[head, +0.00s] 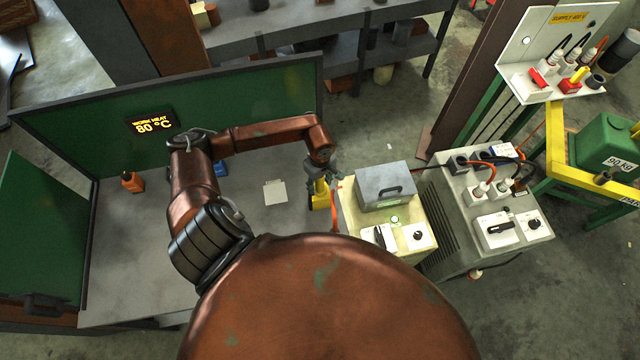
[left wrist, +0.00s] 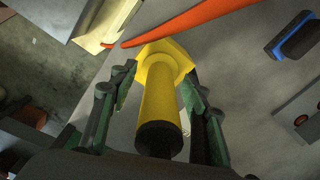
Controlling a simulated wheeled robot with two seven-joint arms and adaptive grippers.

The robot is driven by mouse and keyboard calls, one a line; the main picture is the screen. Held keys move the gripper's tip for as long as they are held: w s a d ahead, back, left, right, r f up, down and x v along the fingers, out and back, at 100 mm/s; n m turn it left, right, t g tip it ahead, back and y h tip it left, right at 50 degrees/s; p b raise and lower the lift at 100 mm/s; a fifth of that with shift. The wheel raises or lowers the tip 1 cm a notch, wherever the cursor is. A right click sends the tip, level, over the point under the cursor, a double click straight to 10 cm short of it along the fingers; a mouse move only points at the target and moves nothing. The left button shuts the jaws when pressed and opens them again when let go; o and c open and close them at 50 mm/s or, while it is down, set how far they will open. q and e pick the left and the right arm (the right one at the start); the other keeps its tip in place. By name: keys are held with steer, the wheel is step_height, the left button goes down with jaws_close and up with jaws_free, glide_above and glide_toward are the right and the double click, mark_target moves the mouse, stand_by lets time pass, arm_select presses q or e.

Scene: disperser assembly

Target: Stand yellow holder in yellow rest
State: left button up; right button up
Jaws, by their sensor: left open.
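The yellow holder (left wrist: 158,95), a cylinder with a black end (left wrist: 158,139), is in the left wrist view. Its far end meets a wider, angular yellow base (left wrist: 168,53), which looks like the yellow rest. How deep it sits there is hidden. In the head view the yellow parts (head: 321,199) are at the right end of the bench, below my gripper. My left gripper (head: 320,174) is open. In the left wrist view its green fingers (left wrist: 160,108) stand on both sides of the holder, with gaps visible beside it. My right gripper is not in view.
A cream box (head: 408,225) with a grey case (head: 384,186) stands close right of the yellow parts. A red-orange cable (left wrist: 195,20) runs near the base. A green panel (head: 230,105) stands behind.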

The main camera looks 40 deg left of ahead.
arm_select(q)
step_height(320, 180, up, 11)
steer(key=shift+f, duration=0.15)
steer(key=shift+r, duration=0.65)
steer(key=shift+s, duration=0.1)
